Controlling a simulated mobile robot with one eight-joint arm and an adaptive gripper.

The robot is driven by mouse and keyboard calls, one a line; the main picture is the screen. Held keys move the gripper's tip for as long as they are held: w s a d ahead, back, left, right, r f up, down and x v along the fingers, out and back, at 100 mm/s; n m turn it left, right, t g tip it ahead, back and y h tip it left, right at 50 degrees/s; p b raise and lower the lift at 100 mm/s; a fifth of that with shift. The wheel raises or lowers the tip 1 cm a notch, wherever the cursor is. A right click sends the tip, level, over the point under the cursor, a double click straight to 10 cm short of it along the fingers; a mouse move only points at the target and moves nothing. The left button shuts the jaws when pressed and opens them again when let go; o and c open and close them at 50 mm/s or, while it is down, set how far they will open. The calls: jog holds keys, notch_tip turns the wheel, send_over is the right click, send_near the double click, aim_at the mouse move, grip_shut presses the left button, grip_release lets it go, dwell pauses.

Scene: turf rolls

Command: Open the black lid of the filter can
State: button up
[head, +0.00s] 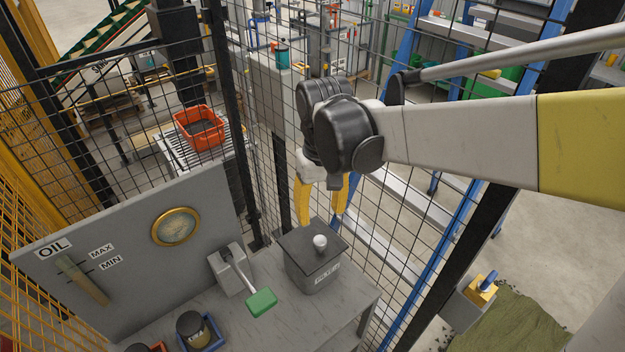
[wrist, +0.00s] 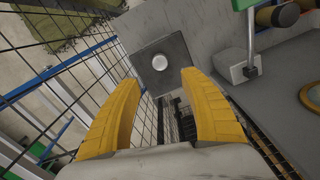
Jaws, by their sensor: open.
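The filter can (head: 315,277) is a grey box with a label on its front, standing on the grey bench. Its black lid (head: 297,246) lies flat on top and looks shut, with a pale round knob (head: 320,241) on it. In the wrist view the lid (wrist: 176,78) and knob (wrist: 159,62) show ahead, between and beyond my fingers. My gripper (head: 321,207) has yellow fingers, spread open and empty, above and behind the can in the head view. The gripper (wrist: 162,103) is apart from the lid and knob.
A lever with a green handle (head: 261,302) stands just left of the can. A panel with a round gauge (head: 176,227) rises behind the bench (head: 205,290). Black mesh fencing (head: 270,190) runs close behind the can.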

aim_at(320, 239)
notch_tip(320, 239, down, 11)
jog(key=b, duration=0.2)
jog(key=shift+r+b, duration=0.1)
jog(key=shift+b, duration=0.3)
grip_shut()
